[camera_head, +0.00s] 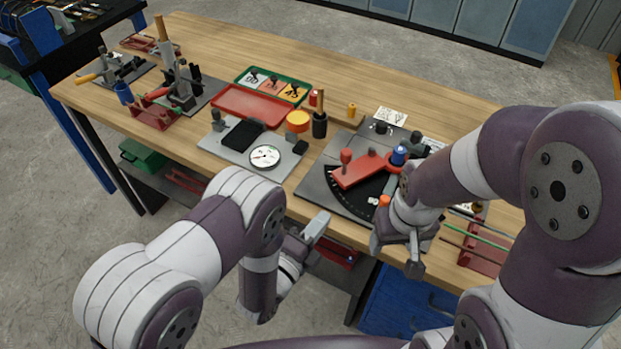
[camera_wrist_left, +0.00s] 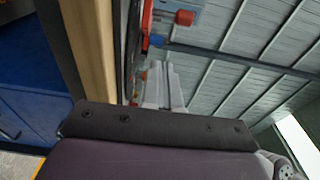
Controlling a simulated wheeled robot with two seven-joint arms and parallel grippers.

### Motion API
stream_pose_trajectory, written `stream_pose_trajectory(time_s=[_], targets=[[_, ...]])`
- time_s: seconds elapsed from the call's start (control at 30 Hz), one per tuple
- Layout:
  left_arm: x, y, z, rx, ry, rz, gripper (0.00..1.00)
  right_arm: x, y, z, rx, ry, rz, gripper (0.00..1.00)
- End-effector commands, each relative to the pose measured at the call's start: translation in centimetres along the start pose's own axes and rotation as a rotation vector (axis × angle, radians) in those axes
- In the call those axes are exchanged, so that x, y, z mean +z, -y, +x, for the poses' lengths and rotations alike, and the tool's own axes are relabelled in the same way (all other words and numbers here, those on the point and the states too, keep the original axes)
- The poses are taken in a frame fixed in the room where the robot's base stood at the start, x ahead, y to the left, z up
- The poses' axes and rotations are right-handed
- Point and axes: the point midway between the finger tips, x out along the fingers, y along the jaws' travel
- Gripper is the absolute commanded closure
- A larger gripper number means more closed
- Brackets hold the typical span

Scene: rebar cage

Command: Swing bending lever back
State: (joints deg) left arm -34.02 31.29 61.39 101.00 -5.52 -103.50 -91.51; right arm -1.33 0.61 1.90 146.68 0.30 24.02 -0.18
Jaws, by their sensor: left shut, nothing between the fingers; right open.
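The red bending lever (camera_head: 358,172) lies over the dark bending plate (camera_head: 333,196) on the right half of the bench. An upright red knob (camera_head: 346,156) stands at its left end. A blue-topped part (camera_head: 399,155) stands near its right end. My left gripper (camera_head: 319,222) is in front of the bench's front edge, apart from the lever. Its fingers are shut and empty, and they also show in the left wrist view (camera_wrist_left: 165,88). My right gripper (camera_head: 414,264) hangs open in front of the bench edge. My right arm hides the plate's right side.
A dial gauge (camera_head: 265,156) sits on a grey plate left of the bending plate. A red rack with rods (camera_head: 482,255) is at the right.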

Motion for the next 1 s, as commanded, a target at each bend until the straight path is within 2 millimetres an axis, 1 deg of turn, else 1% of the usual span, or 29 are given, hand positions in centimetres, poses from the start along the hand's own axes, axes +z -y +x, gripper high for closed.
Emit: stream_pose_trajectory(time_s=[0.17,0.4,0.5,0.6,0.7,0.83,1.0], targets=[[0.0,0.2,2.9,-0.004,0.0,0.0,1.0,0.0,0.0,-0.5,0.0,0.001,0.0,0.38],[0.1,0.2,8.2,-0.005,0.0,-0.002,1.0,-0.1,0.0,-1.2,0.0,0.0,0.0,0.38],[0.3,0.2,10.1,-0.004,0.002,-0.003,1.0,-0.2,0.0,-1.6,0.0,0.0,0.0,0.38],[1.7,0.2,11.1,-0.002,0.003,-0.003,1.0,-0.2,0.0,-2.0,0.0,0.0,0.0,0.38],[2.4,0.1,11.9,-0.002,0.002,-0.004,1.0,-0.3,0.0,-2.2,0.0,0.0,0.0,0.38],[2.9,0.1,12.4,-0.002,0.001,-0.003,1.0,-0.3,0.0,-2.2,0.0,0.0,0.0,0.38],[2.9,0.0,12.5,-0.002,0.0,-0.003,1.0,-0.3,0.0,-2.2,0.0,0.0,0.0,0.38]])
